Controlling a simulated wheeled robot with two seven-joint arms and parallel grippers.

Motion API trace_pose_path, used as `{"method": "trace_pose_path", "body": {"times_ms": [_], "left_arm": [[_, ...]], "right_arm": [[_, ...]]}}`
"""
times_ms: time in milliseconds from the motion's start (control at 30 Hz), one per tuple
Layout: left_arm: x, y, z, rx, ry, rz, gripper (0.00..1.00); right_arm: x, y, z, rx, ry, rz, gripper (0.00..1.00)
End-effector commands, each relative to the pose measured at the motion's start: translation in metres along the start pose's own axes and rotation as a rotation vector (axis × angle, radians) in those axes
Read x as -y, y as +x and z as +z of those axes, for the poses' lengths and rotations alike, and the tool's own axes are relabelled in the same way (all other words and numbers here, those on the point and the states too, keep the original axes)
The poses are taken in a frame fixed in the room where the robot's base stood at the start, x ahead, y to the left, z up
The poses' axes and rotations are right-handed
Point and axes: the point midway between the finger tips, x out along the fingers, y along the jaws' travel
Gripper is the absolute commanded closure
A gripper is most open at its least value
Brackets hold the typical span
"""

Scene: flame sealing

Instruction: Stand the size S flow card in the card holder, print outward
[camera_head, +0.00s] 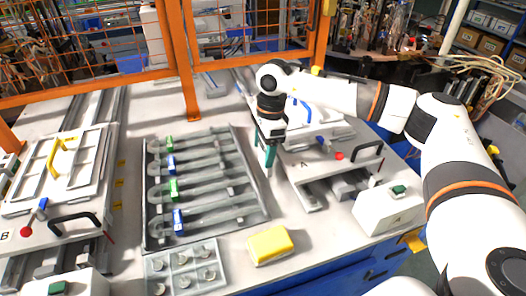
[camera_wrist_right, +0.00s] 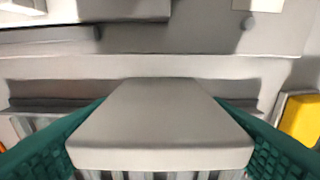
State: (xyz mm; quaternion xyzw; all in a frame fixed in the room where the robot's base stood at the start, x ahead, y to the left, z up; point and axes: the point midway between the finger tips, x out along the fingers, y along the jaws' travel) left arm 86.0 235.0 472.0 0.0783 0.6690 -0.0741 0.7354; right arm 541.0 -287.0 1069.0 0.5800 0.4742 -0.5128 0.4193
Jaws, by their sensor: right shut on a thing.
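My right gripper (camera_head: 265,168) points down at the left edge of station A, between it and the dark tray. In the right wrist view its green fingers (camera_wrist_right: 160,150) press on both sides of a plain pale grey piece (camera_wrist_right: 160,120). No print shows on this piece, and I cannot tell whether it is the size S flow card. In the head view the piece is too small or hidden to make out. I cannot pick out the card holder in either view. My left gripper is not in view.
A dark tray (camera_head: 256,203) holds several long grey parts with blue and green clips. A yellow block (camera_head: 270,245) lies in front, beside a pale tray (camera_head: 216,283) of small round parts. Station A (camera_head: 300,178) stands right, station B (camera_head: 25,248) left. An orange fence post (camera_head: 183,75) rises behind.

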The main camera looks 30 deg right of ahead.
Motion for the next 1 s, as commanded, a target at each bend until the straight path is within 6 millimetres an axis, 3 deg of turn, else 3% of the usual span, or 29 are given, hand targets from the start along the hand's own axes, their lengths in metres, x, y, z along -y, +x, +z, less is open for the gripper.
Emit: {"method": "trace_pose_path", "body": {"times_ms": [200,533,567,700,1000], "left_arm": [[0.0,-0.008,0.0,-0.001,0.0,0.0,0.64],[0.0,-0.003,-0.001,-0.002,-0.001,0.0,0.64],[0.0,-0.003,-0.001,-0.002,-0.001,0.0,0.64],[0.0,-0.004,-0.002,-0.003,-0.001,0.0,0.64],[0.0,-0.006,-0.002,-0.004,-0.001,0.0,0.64]], "right_arm": [[0.001,0.022,0.003,0.001,0.0,-0.002,0.6],[0.0,0.027,0.003,0.0,0.0,-0.001,0.6],[0.0,0.027,0.003,0.0,0.0,-0.001,0.31],[0.0,0.026,0.003,0.0,0.0,-0.001,0.11],[0.0,0.023,0.003,0.0,0.0,-0.001,0.11]]}}
